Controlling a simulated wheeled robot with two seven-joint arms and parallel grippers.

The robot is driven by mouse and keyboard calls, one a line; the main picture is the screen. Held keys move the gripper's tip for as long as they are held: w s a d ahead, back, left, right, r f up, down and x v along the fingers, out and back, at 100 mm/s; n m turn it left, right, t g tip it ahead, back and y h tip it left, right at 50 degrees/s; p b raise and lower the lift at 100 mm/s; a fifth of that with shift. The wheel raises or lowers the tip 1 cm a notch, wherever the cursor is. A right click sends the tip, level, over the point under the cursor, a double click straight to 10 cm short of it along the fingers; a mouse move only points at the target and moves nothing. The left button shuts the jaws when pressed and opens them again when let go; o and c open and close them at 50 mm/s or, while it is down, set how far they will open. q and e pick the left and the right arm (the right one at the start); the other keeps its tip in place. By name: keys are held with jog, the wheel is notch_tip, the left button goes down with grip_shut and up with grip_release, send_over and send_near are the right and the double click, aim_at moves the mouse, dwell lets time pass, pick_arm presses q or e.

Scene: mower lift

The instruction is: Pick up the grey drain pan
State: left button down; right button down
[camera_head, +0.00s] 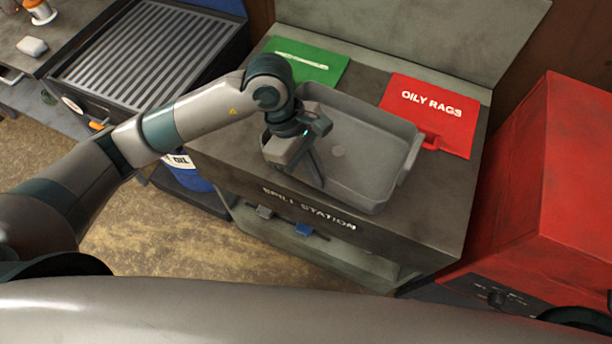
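The grey drain pan (352,162) is a rectangular open tray, empty inside, lying flat on the spill station top (235,140). A handle-like lip (409,158) shows at its right end. My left gripper (308,172) is at the pan's left end, pointing down, with a finger showing against the inside of the pan. The gripper and wrist hide part of the left rim, so I cannot tell whether the fingers are closed on it or apart. My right gripper is not in view.
A green mat (306,62) lies behind the pan and a red "OILY RAGS" mat (430,112) behind its right side. A tall red cabinet (550,180) stands close on the right. A ribbed dark-framed grate (140,55) is at the left. A backboard (420,30) closes off the rear.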

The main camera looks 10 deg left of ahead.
pick_arm(q)
jog(key=s+d+r+b, duration=0.2)
jog(key=s+d+r, duration=0.2)
jog(key=d, duration=0.3)
jog(key=shift+s+d+r+b, duration=0.2)
jog(key=shift+d+r+b, duration=0.2)
jog(key=shift+r, duration=0.25)
